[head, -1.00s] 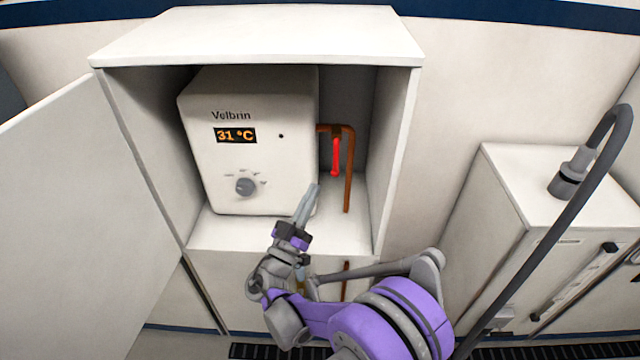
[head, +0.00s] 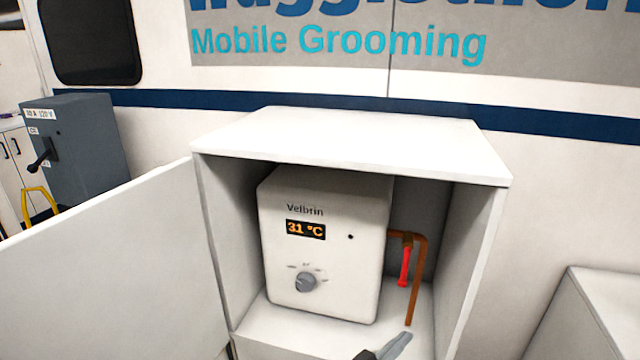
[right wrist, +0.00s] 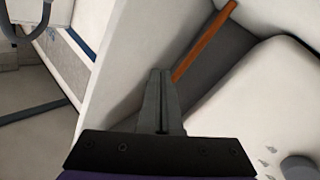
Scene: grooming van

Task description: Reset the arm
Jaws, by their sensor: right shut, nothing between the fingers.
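My right gripper (head: 392,347) shows at the bottom edge of the head view, in front of the open cabinet's lower opening. In the right wrist view its fingers (right wrist: 158,84) are together with nothing between them. They point toward the copper pipe (right wrist: 204,42) and appear apart from it. My right arm is mostly out of the head view. My left gripper is not in view.
A white open cabinet (head: 345,128) holds a white heater (head: 325,245) reading 31 °C. A red lever (head: 405,266) hangs by a copper pipe. The cabinet door (head: 110,270) stands open at left. A grey switch box (head: 80,140) is farther left.

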